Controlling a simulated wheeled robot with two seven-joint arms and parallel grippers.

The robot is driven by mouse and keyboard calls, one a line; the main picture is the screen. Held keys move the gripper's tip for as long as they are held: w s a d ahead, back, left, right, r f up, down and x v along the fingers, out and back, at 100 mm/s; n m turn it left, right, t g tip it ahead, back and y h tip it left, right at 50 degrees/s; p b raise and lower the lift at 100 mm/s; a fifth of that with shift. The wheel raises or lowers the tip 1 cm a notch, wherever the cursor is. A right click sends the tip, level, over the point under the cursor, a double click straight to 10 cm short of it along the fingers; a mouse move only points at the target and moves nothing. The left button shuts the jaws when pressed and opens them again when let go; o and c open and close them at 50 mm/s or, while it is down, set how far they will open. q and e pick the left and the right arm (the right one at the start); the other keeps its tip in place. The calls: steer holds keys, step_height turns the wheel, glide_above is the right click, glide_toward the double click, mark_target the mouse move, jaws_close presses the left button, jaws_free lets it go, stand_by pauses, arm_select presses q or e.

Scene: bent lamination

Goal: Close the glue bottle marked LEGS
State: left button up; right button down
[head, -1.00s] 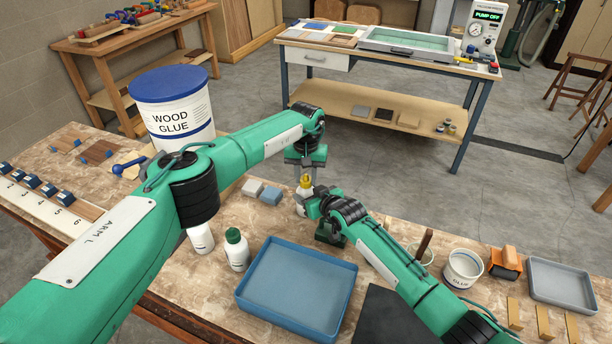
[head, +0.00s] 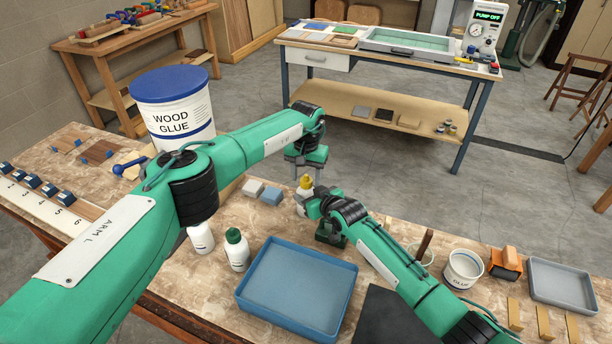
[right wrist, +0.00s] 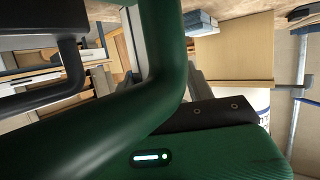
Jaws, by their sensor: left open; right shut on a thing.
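A white bottle (head: 301,196) with a yellow cap (head: 306,181) stands at the far edge of the near bench in the head view. The cap sits on its top. No marking on it can be read, so I cannot tell if it says LEGS. My right gripper (head: 311,205) is shut on this bottle from the right and hides part of it. My left gripper (head: 304,172) is open just above the cap, fingers pointing down. In the right wrist view large dark green and black parts fill the foreground, and the bottle cannot be made out.
A white bottle with a green cap (head: 236,250) and another white bottle (head: 201,238), its top hidden by my left arm, stand left of a blue tray (head: 297,290). Small blocks (head: 271,197) lie left of the held bottle. A wood glue bucket (head: 174,107) stands behind my left arm.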

arm_select(q)
step_height(320, 180, up, 4)
steer(key=shift+r, duration=0.1)
steer(key=shift+c, duration=0.3)
